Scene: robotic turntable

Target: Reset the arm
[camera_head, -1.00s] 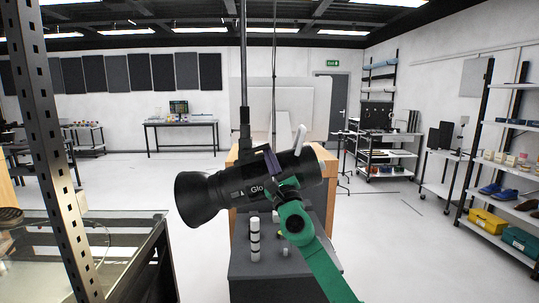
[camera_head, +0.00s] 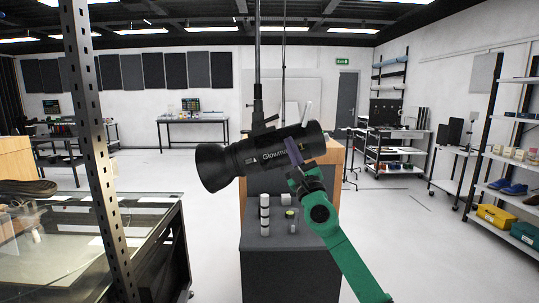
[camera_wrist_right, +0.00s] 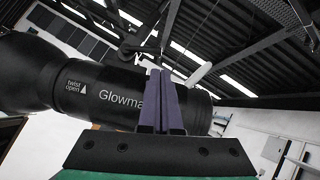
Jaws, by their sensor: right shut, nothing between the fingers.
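A black studio lamp (camera_head: 235,163), lettered "Glowma…", hangs tilted from a dark vertical pole near the middle of the head view. My right gripper (camera_head: 299,150), with purple fingers on a green arm, stands in front of the lamp's right part. In the right wrist view, the closed fingers (camera_wrist_right: 161,100) stand side by side and cover part of the lettering on the lamp (camera_wrist_right: 100,90). They hold nothing. Whether they touch the lamp I cannot tell. My left gripper does not show.
Below the lamp, a dark grey stand (camera_head: 268,270) bears a banded white cylinder (camera_head: 264,215) and small pieces. A perforated metal post (camera_head: 88,150) and a glass-topped case (camera_head: 85,240) are on the left. Shelves (camera_head: 515,180) stand at the right. The floor between is clear.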

